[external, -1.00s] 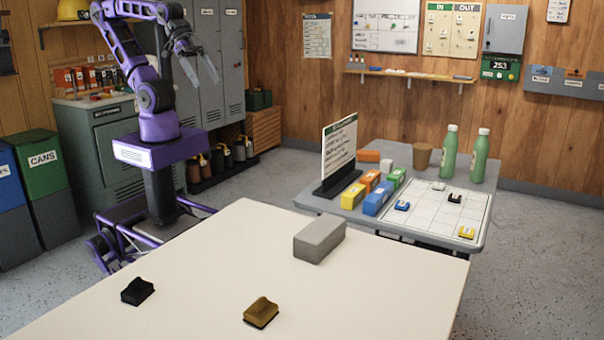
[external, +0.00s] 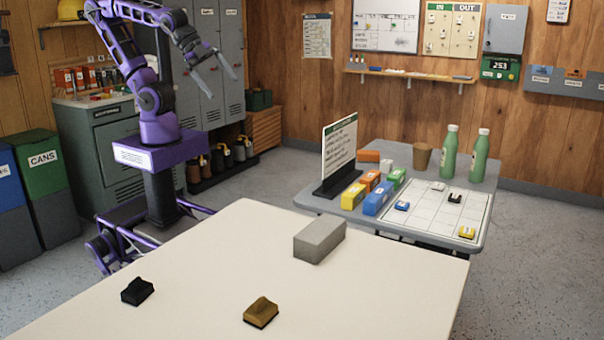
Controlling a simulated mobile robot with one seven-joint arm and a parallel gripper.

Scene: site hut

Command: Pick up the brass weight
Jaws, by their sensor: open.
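The brass weight (external: 261,312) is a small brown-gold block with a raised ridge on top. It sits on the near cream table (external: 215,260), toward the front edge of the picture. A similar black block (external: 137,291) lies to its left on the same table. My gripper (external: 219,80) is open and empty, high up beyond the table's far side, in front of the grey lockers. It is well apart from the brass weight.
A grey rectangular block (external: 319,240) stands near the table's far right edge. Behind, a grey side table (external: 478,232) holds a sign (external: 339,155), coloured boxes and two green bottles. The middle of the cream table is clear.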

